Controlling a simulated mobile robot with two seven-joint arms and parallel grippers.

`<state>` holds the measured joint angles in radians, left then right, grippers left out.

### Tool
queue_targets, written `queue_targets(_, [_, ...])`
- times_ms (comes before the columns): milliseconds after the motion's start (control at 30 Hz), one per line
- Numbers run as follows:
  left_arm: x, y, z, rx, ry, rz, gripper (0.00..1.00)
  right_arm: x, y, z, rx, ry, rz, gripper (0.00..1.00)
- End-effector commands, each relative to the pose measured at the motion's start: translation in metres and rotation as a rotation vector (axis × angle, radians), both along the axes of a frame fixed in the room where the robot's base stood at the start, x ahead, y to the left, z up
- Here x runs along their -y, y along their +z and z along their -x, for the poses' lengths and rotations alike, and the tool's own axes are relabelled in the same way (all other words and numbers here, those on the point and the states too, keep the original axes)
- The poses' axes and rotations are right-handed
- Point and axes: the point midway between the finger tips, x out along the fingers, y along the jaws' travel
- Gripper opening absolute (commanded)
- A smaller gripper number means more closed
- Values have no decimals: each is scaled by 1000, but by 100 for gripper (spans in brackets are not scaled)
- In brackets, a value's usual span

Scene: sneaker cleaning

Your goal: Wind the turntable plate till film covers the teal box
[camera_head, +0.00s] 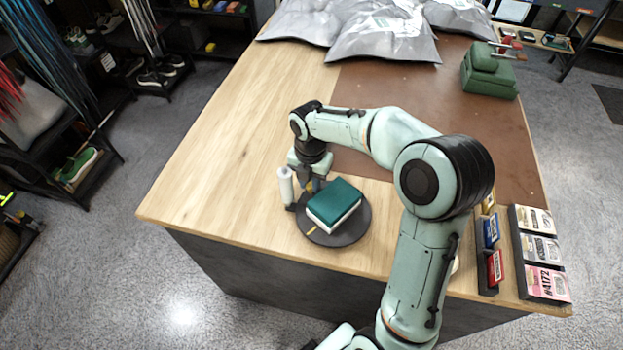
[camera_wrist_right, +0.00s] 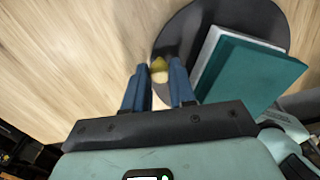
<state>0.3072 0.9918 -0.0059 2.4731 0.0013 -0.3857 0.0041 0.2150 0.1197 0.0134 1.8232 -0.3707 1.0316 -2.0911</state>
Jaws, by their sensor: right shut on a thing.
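The teal box (camera_head: 338,197), a teal top over a white lower part, lies on the dark round turntable plate (camera_head: 352,235). In the right wrist view the box (camera_wrist_right: 248,78) is right of my fingers, apart from them, and the plate (camera_wrist_right: 190,25) is behind them. My right gripper (camera_head: 309,188) points down at the plate's back left edge. Its fingers (camera_wrist_right: 157,72) are shut on a small yellow knob (camera_wrist_right: 158,64) on the plate. The white film roll (camera_head: 286,187) stands upright just left of the gripper. I cannot make out film on the box. My left gripper is out of view.
Wooden table (camera_head: 215,140) is clear to the left. A brown mat (camera_head: 380,90) covers the back right. Grey bags (camera_head: 385,35) and a green case (camera_head: 488,75) lie at the back. Small blue and red boxes (camera_head: 493,265) and a label rack (camera_head: 541,250) stand at right.

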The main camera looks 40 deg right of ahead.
Motion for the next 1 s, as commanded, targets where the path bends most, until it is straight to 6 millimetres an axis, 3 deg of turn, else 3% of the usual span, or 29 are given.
queue_targets(433, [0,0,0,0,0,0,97,-1,1,0,2,6,-1,0])
queue_targets(467, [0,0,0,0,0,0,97,-1,1,0,2,6,-1,28])
queue_targets(533, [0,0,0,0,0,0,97,-1,1,0,2,6,-1,51])
queue_targets(867, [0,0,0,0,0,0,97,-1,2,0,1,5,0,51])
queue_targets(1000, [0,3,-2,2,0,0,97,-1,17,-1,4,5,0,51])
